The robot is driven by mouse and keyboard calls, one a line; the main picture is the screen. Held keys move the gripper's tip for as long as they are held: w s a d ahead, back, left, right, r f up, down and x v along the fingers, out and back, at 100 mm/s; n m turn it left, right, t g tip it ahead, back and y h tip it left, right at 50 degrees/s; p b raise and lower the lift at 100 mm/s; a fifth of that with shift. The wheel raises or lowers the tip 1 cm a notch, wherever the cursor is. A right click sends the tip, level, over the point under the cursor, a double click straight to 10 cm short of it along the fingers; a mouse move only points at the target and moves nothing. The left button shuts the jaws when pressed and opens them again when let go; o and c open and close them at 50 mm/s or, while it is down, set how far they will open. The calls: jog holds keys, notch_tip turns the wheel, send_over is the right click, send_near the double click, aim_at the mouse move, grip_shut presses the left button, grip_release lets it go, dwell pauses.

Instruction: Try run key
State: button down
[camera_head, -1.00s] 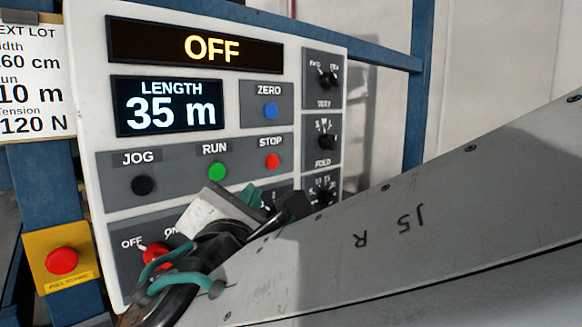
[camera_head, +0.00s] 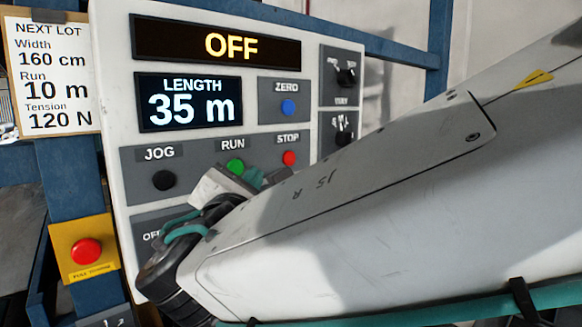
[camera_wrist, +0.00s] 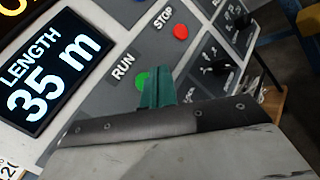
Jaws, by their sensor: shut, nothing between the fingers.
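The green RUN key (camera_head: 235,166) sits on the white control panel (camera_head: 112,100) between the black JOG button (camera_head: 163,180) and the red STOP button (camera_head: 289,158). My gripper (camera_head: 252,177) is shut and empty, just below and right of the RUN key in the head view. In the wrist view, its teal fingertips (camera_wrist: 158,85) cover the right part of the RUN key (camera_wrist: 142,80). I cannot tell whether they touch it. The status display (camera_head: 216,45) reads OFF in yellow. The length display (camera_head: 189,101) reads 35 m.
The blue ZERO button (camera_head: 288,107) is above STOP. Dials (camera_head: 345,75) line the panel's right side. A red button (camera_head: 87,251) on a yellow plate is at lower left. A NEXT LOT card (camera_head: 52,75) reads 160 cm, 10 m, 120 N. My arm hides the lower panel.

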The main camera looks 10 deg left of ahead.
aim_at(243, 166)
jog(key=shift+w+a, duration=0.95)
jog(key=shift+a, duration=0.2)
dwell(1.3)
jog(key=shift+w+a, duration=0.2)
jog(key=shift+a, duration=0.1)
jog(key=shift+w+a, duration=0.3)
dwell(0.7)
jog(key=shift+s, duration=0.1)
jog(key=shift+s+d, duration=0.45)
jog(key=shift+d, duration=0.2)
jog(key=shift+s, duration=0.1)
jog(key=shift+s+d, duration=0.8)
jog(key=shift+d, duration=0.15)
jog(key=shift+s+d, duration=0.75)
jog(key=shift+d, duration=0.2)
